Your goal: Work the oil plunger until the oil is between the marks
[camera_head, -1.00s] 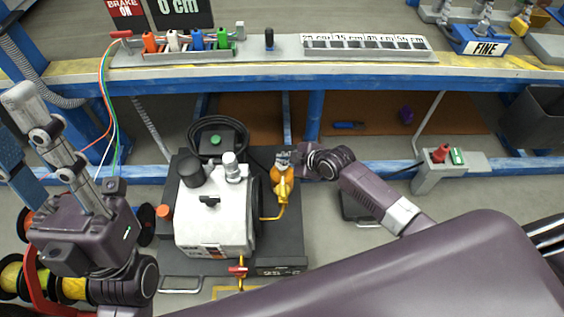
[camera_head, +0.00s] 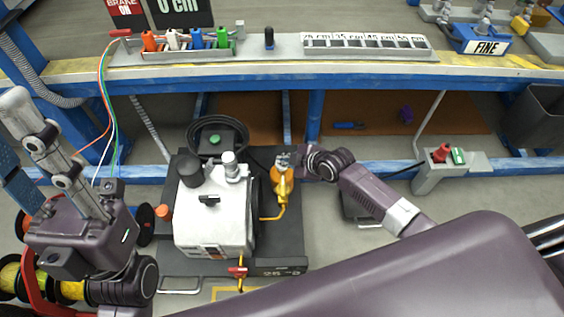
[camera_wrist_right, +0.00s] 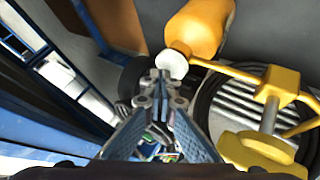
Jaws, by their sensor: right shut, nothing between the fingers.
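The orange oil vessel (camera_head: 283,184) stands at the right side of the white machine (camera_head: 213,215). Its orange body also shows in the right wrist view (camera_wrist_right: 203,28), with a pale round cap (camera_wrist_right: 172,64) at its end. My right gripper (camera_head: 284,159) is at the top of the vessel. In the wrist view its fingertips (camera_wrist_right: 160,75) are shut with nothing between them, right by the pale cap; contact cannot be told. The oil level and marks cannot be made out. My left gripper (camera_head: 28,115) is at the far left, away from the vessel; its jaw state is unclear.
A yellow pipe (camera_head: 272,216) runs from the vessel's foot, and a yellow valve handle (camera_wrist_right: 262,150) shows below it in the wrist view. The blue-framed bench (camera_head: 350,80) spans behind. A red and green switch box (camera_head: 445,168) stands right. Cable spools (camera_head: 12,277) lie at left.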

